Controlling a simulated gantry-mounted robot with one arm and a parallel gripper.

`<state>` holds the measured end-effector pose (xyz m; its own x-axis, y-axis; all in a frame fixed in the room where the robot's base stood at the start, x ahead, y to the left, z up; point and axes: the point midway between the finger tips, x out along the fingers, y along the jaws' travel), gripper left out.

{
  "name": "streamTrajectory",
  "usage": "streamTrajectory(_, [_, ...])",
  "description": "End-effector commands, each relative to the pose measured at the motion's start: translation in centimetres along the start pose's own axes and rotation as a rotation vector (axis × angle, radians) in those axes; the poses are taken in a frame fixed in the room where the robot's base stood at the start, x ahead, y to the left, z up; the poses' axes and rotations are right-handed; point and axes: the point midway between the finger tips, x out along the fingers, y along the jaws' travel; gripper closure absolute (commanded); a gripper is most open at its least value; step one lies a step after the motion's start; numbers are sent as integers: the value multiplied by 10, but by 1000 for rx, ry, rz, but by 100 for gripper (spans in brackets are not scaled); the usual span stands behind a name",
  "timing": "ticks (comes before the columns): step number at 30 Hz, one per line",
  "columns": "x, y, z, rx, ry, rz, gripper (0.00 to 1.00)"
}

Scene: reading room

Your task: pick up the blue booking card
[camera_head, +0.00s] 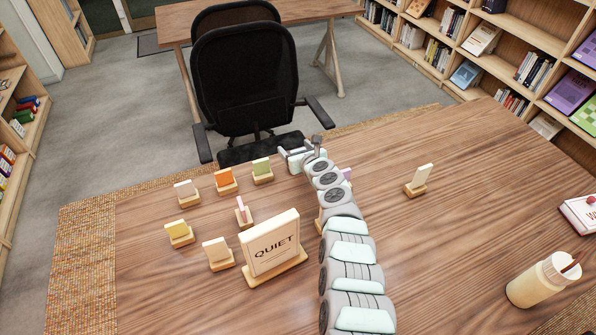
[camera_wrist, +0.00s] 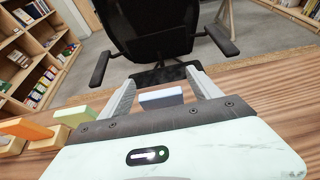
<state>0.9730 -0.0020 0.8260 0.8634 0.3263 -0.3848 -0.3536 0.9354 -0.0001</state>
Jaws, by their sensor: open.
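My gripper (camera_head: 292,156) is at the far edge of the desk, just right of the green card. In the wrist view its two fingers (camera_wrist: 162,92) are apart. A dull blue card (camera_wrist: 161,98) stands between them with its top edge showing. It looks clear of both fingers, though contact low down is hidden. Its lower part and any stand are hidden behind the gripper body. In the head view I cannot make out the blue card; my gripper and arm cover that spot.
A green card (camera_head: 261,165) and orange card (camera_head: 225,176) stand close left of my gripper. A lavender card (camera_head: 347,173) is partly behind my arm. A QUIET sign (camera_head: 272,245) stands nearer, a cream jar (camera_head: 542,280) at right. A black chair (camera_head: 246,80) is beyond the desk (camera_head: 450,240).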

Motion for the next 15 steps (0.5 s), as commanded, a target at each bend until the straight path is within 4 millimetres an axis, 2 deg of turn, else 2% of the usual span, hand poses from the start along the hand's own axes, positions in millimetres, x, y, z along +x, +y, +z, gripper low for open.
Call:
streamTrajectory(11, [5, 0, 2, 1, -3, -1, 27])
streamTrajectory(15, [5, 0, 2, 1, -3, -1, 37])
